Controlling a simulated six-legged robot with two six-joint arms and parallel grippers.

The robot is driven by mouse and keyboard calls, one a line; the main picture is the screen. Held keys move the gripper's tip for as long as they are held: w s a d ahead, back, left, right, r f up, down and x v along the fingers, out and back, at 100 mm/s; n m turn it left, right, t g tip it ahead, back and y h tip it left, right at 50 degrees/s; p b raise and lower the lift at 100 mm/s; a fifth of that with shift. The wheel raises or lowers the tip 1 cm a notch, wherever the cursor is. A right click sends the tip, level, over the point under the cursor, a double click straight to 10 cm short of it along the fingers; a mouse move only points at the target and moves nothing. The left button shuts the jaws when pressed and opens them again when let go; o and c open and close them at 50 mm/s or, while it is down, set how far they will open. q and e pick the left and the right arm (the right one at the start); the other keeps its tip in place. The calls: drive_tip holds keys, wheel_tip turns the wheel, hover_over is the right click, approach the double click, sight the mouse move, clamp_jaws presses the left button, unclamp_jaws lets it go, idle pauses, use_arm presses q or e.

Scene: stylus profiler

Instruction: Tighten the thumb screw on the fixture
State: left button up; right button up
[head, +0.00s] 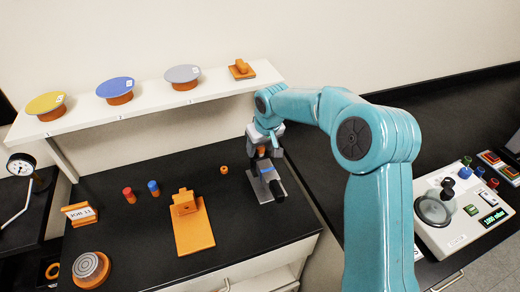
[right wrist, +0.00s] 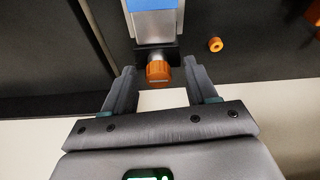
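The fixture (head: 266,187) is a grey metal block with a blue strip and a black knob, on the black bench; its grey and blue end shows in the right wrist view (right wrist: 154,22). The thumb screw (right wrist: 158,73) is orange and ribbed, on a short metal shaft at the fixture's end. My right gripper (right wrist: 159,68) is open, with one finger on each side of the screw's head and a gap to both. In the head view the right gripper (head: 264,148) is at the fixture's far end and largely hides the screw. My left gripper is not in view.
A small orange ring (head: 223,169) lies left of the fixture. An orange stand (head: 193,228), red (head: 129,195) and blue (head: 153,188) pegs are farther left. A white shelf (head: 150,98) with coloured discs overhangs the back. A control console (head: 462,215) is on the right.

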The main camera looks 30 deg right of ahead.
drive_tip(key=shift+r, duration=0.1)
drive_tip(key=shift+c, duration=0.4)
drive_tip(key=shift+r, duration=0.35)
drive_tip(key=p+v, duration=0.3)
drive_tip(key=v, duration=0.3)
drive_tip(key=shift+s+r, duration=0.15)
drive_tip(key=shift+r, duration=0.05)
drive_tip(key=b+v, duration=0.1)
drive_tip(key=v, duration=1.5)
drive_tip(key=shift+r, duration=0.1)
